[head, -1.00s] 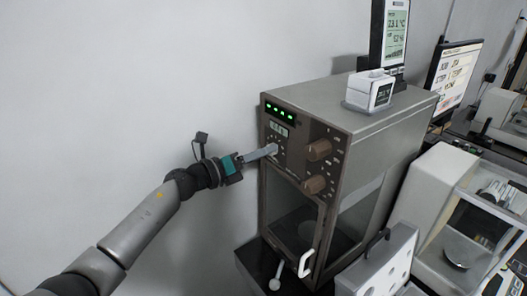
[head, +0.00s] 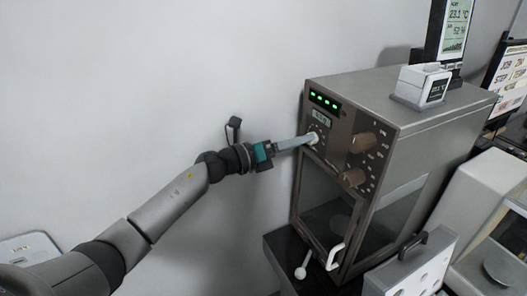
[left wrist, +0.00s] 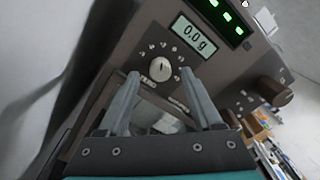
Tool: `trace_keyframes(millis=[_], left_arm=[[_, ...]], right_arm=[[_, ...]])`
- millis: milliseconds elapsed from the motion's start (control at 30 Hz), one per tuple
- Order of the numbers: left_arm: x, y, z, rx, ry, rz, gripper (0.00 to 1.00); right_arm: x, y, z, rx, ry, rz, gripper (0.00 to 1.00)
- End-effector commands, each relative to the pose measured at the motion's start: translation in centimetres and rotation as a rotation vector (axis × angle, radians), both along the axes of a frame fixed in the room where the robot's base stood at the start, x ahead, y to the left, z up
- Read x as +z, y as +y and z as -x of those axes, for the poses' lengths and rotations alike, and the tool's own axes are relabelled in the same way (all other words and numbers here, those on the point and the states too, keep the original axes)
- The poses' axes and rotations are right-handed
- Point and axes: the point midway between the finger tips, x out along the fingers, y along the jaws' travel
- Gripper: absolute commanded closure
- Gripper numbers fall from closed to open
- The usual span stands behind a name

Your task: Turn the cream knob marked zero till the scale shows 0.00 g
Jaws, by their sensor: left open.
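The scale is a tall grey-brown cabinet (head: 440,122) with a control panel. Its small display (left wrist: 194,36) seems to read 0.0 g in the left wrist view; it is too small to read surely in the head view. The cream knob (left wrist: 160,69) is round, with a dark pointer line, and sits below the display with marks around it. My left gripper (left wrist: 160,76) is open, its two grey fingers on either side of the knob's lower part. Whether they touch it I cannot tell. In the head view the fingertips reach the panel at the knob (head: 313,138). My right gripper is not in view.
Two brown knobs, an upper (head: 363,142) and a lower (head: 352,177), are on the same panel. Green lights (head: 323,99) glow above the display. A white door handle (head: 335,257) sticks out below. A small white device (head: 424,84) stands on top. The wall is close behind my arm.

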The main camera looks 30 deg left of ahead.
Motion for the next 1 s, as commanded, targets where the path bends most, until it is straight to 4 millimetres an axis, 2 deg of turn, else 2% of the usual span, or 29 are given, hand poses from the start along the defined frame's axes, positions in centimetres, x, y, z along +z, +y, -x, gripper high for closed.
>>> trace_keyframes(millis=[300,600,800,1000], left_arm=[[-0.3,3.5,4.6,-0.001,0.003,-0.004,0.33],[-0.3,6.3,8.1,0.000,0.004,-0.002,0.33],[-0.2,7.5,9.7,-0.001,0.002,-0.001,0.33],[0.0,8.1,10.4,-0.001,0.001,0.000,0.33]], right_arm=[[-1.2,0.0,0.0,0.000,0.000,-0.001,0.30],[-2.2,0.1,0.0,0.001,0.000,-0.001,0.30],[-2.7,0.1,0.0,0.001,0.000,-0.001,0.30],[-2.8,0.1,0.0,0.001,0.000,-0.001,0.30]])
